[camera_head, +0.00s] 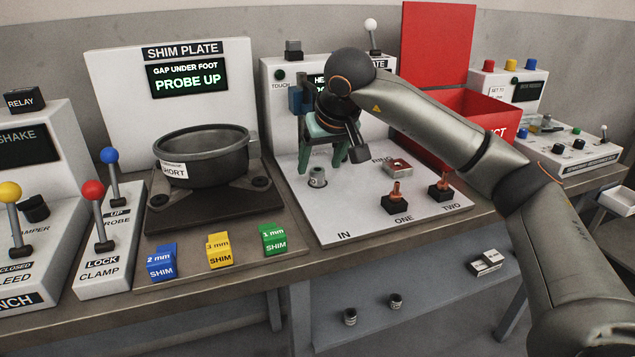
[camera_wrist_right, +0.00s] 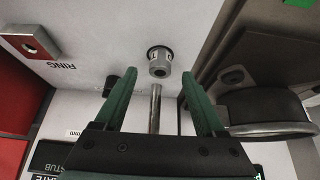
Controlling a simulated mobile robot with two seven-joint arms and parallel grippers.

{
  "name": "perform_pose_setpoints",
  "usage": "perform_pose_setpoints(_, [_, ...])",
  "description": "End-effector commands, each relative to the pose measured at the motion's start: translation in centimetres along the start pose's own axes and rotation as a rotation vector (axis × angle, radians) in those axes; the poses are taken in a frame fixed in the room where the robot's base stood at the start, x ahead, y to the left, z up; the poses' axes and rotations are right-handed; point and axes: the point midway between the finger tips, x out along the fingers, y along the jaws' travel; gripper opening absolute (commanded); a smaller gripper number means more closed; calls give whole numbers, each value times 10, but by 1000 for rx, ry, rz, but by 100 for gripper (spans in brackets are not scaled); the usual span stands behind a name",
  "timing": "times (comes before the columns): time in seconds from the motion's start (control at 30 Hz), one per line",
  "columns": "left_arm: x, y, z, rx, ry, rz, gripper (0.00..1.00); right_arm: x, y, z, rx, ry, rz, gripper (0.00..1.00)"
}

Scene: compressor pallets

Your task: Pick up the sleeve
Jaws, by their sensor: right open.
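The sleeve looks to be the small grey metal cylinder (camera_head: 317,178) standing upright on the white plate, left of the word RING. In the right wrist view the cylinder (camera_wrist_right: 159,63) shows with a hole in its end, centred just beyond the fingertips. My right gripper (camera_head: 323,160) is above and around the cylinder's far side, pointing down, with its green fingers spread. In the wrist view the open fingers (camera_wrist_right: 161,76) have a gap between them, and a thin metal rod (camera_wrist_right: 155,108) shows there. I cannot tell whether the fingers straddle the cylinder. My left gripper is out of view.
A square ring block (camera_head: 397,166) and two copper-tipped posts (camera_head: 395,196) (camera_head: 440,186) stand to the right on the plate. A black bowl (camera_head: 203,155) stands left. A red bin (camera_head: 470,112) is behind my arm. The plate's front is clear.

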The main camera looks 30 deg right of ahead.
Motion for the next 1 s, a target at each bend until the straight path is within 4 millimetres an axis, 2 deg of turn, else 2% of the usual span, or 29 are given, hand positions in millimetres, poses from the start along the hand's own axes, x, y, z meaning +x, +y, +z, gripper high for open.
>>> perform_pose_setpoints(0.03, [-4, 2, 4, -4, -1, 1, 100, 11, 0, 2, 1, -2, -1, 72])
perform_pose_setpoints(0.1, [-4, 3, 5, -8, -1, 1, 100, 17, 0, 1, 1, -1, 0, 72])
perform_pose_setpoints(0.37, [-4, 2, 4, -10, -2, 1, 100, 18, 0, 0, -1, 1, 0, 70])
perform_pose_setpoints(0.9, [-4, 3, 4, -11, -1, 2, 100, 18, 0, 0, 0, 0, -1, 9])
perform_pose_setpoints(1.0, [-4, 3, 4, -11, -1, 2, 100, 18, 0, 0, 0, 1, -1, 0])
